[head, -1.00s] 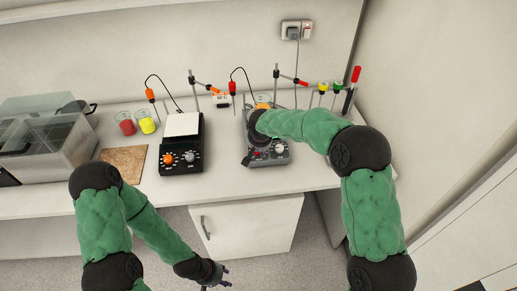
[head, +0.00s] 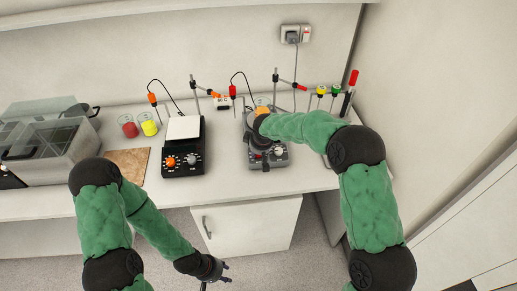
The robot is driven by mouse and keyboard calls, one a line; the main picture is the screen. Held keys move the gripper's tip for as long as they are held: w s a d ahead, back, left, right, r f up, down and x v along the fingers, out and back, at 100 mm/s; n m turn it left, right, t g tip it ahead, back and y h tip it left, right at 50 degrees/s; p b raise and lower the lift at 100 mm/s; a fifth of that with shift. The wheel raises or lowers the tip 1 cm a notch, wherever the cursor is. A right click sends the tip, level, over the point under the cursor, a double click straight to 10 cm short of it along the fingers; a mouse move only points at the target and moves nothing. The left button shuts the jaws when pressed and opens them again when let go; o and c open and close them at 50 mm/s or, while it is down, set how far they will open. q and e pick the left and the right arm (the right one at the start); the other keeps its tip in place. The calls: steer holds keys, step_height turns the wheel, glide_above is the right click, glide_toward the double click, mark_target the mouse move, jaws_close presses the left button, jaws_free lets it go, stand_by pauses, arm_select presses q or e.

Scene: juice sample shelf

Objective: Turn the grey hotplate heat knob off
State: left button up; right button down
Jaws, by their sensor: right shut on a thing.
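The grey hotplate (head: 282,160) stands on the bench right of centre, with its controls on the front face. A pale knob (head: 279,151) shows at the right of that face. My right gripper (head: 262,157) is at the left part of the front, where a bit of red shows, shut on what appears to be the heat knob; the arm and gripper mostly hide it, so its setting cannot be read. My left gripper (head: 227,273) hangs low in front of the bench, empty, with its fingers apart.
A black hotplate (head: 183,168) with an orange knob stands left of the grey one. Red (head: 129,127) and yellow (head: 149,125) beakers, a brown board (head: 128,165) and a clear box (head: 50,140) are further left. Stands with probes line the back.

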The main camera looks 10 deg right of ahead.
steer(key=shift+r+n+p, duration=0.1)
steer(key=shift+n+p, duration=1.15)
steer(key=shift+n, duration=0.95)
steer(key=c, duration=0.9)
jaws_free()
steer(key=v, duration=1.1)
steer(key=shift+d+r, duration=0.15)
steer(key=shift+r, duration=0.3)
